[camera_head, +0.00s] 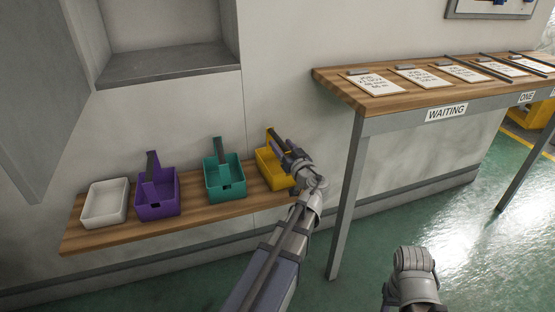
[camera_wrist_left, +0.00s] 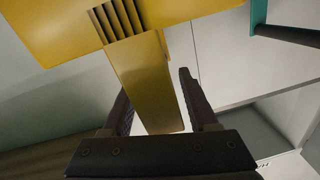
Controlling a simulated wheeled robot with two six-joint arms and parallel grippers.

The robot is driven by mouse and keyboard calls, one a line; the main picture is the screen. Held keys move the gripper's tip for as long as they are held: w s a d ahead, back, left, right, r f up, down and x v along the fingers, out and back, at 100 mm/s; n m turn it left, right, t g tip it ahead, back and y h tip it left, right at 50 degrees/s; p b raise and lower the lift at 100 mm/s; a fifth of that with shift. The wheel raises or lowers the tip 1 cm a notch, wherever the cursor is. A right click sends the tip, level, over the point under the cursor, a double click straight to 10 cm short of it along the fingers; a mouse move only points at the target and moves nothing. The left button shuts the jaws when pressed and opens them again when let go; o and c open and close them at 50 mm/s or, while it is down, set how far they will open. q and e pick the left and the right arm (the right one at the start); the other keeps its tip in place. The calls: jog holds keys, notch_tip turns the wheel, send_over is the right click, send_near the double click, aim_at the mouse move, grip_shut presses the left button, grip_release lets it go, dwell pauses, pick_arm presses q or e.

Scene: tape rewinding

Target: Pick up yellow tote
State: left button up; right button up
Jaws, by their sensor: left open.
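The yellow tote (camera_head: 264,171) sits at the right end of the low wooden shelf, partly hidden by my left gripper (camera_head: 284,150). In the left wrist view the yellow tote (camera_wrist_left: 60,28) fills the top. Its flat yellow handle (camera_wrist_left: 150,85) reaches down between the two dark fingers of my left gripper (camera_wrist_left: 154,84). The fingers are open, one on each side of the handle, with a gap visible on the right side. My right gripper's fingers do not show; only a grey part of my right arm is at the lower right of the head view.
A teal tote (camera_head: 225,184), a purple tote (camera_head: 157,200) and a white bin (camera_head: 105,204) stand left of it on the wooden shelf (camera_head: 90,237). A wooden-topped table (camera_head: 340,86) with a WAITING label and metal legs stands to the right. A wall lies behind the shelf.

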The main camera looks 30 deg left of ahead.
pick_arm(q)
jog(key=x, duration=0.3)
jog(key=shift+s+d, duration=0.1)
grip_shut()
dwell(1.3)
